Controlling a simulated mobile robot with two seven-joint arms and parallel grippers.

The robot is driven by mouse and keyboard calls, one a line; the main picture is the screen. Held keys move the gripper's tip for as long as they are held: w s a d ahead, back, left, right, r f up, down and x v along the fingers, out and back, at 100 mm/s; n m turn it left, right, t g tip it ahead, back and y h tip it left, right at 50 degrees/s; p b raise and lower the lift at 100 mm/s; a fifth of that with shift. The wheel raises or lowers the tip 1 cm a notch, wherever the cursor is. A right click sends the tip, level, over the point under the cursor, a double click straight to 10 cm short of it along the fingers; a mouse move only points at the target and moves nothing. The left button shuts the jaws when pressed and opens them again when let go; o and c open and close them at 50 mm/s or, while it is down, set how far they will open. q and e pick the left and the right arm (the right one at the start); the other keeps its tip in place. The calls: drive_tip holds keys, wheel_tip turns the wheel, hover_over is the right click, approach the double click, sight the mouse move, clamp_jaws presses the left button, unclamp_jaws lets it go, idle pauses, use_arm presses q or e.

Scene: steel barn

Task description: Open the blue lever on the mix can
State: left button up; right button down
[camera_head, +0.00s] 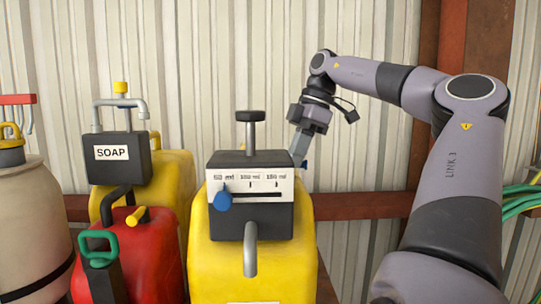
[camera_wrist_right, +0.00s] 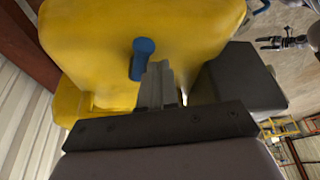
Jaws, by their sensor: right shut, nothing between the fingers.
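The mix can (camera_head: 218,265) is a yellow can in the middle of the head view. Its dark dosing head (camera_head: 255,220) has a white ml scale, a blue knob at the left and a black plunger on top. The blue lever (camera_wrist_right: 139,62) stands out from the yellow can wall in the right wrist view. A small bit of blue (camera_head: 304,166) shows behind the can's right edge in the head view. My right gripper (camera_head: 301,148) is behind the can's right side, shut and empty. Its fingertips (camera_wrist_right: 158,74) appear close beside the lever; contact cannot be told.
A yellow SOAP can (camera_head: 177,180), a red can (camera_head: 165,245) and a beige tank (camera_head: 30,225) stand at the left. A corrugated wall is close behind. A dark gripper (camera_wrist_right: 285,42), apparently my left, shows far off in the wrist view.

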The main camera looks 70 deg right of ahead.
use_arm(q)
drive_tip(key=shift+r, duration=0.1)
use_arm(e)
drive_tip(key=shift+r, duration=0.1)
drive_tip(key=shift+w+p, duration=0.35)
drive_tip(key=shift+p, duration=0.05)
use_arm(q)
drive_tip(key=shift+w+r, duration=0.1)
drive_tip(key=shift+r, duration=0.4)
use_arm(e)
drive_tip(key=shift+w+a, duration=0.1)
drive_tip(key=shift+w, duration=0.3)
